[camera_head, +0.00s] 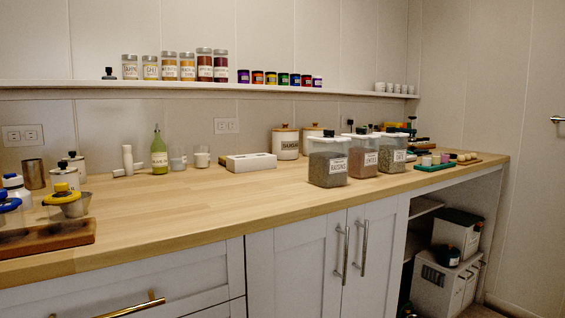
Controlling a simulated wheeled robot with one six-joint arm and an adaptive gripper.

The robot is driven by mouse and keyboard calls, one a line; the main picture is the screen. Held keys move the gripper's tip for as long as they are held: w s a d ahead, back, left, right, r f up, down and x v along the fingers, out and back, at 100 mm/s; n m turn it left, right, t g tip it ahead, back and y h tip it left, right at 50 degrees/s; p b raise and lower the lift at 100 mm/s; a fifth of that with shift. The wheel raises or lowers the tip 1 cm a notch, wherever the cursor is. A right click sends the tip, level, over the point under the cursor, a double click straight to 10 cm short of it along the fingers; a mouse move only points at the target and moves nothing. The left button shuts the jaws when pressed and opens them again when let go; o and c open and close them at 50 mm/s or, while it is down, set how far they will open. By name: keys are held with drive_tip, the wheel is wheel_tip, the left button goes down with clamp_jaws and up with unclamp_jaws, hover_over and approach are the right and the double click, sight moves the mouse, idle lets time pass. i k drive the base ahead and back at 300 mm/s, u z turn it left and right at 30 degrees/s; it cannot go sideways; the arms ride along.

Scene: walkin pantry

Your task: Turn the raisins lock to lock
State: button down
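My gripper is not in view.
Two similar clear boxes (363,161) (393,157) stand close on its right. A white box (251,162) and a canister (285,144) stand behind. A shelf (200,84) with jars runs above.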

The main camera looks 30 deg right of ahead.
sight(327, 132)
drive_tip(key=k, duration=0.5)
drive_tip(key=z, duration=0.7)
drive_tip(key=i, duration=0.35)
drive_tip(key=z, duration=0.15)
